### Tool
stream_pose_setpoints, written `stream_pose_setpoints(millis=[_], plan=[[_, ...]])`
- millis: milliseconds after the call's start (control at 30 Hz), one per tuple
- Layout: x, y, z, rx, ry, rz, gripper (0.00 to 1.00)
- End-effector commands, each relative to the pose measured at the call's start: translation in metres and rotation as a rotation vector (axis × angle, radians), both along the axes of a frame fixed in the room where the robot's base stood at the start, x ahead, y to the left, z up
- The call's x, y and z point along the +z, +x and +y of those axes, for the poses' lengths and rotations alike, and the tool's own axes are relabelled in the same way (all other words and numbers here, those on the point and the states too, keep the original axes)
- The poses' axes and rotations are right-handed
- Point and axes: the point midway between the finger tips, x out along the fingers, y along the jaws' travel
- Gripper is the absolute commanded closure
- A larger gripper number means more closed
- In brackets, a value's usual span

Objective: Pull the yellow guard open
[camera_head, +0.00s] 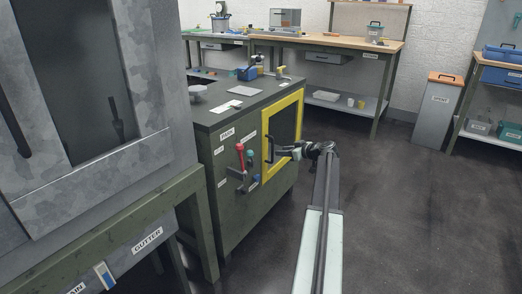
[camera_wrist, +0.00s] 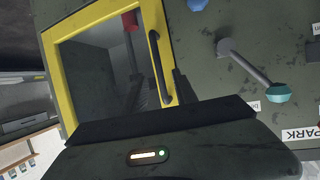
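The yellow guard (camera_head: 284,106) is a yellow-framed window door on the front of the dark green cabinet. It looks shut against the cabinet. It also fills the upper left of the wrist view (camera_wrist: 85,20), turned on its side. Its black bar handle (camera_head: 268,149) is on the left side of the frame; the handle (camera_wrist: 157,68) stands clear in the wrist view. My gripper (camera_head: 283,153) is in front of the guard, close to the handle. In the wrist view my gripper's dark body covers the bottom, and I cannot tell its finger opening or any contact.
A red-knobbed lever (camera_head: 240,148) and a teal-knobbed lever (camera_head: 250,155) sit left of the guard; the teal one also shows in the wrist view (camera_wrist: 278,93). A grey machine on a green stand (camera_head: 150,205) is at left. The floor (camera_head: 400,220) at right is clear.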

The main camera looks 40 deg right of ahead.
Motion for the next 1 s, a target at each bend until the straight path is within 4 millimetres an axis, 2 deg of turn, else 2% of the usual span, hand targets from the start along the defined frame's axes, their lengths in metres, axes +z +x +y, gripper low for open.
stream_pose_setpoints(millis=[133, 267, 600, 700, 933, 967, 1000], plan=[[0.000, -0.002, -0.001, -0.003, 0.000, 0.000, 0.66], [-0.004, 0.007, 0.002, 0.002, 0.001, 0.000, 0.66], [-0.028, 0.066, 0.008, 0.012, 0.000, 0.001, 0.66], [-0.031, 0.078, 0.011, 0.013, 0.001, 0.001, 0.66], [-0.030, 0.082, 0.013, 0.014, 0.000, 0.001, 0.66], [-0.030, 0.082, 0.013, 0.014, 0.000, 0.001, 0.68], [-0.030, 0.082, 0.013, 0.015, 0.001, 0.001, 0.80]])
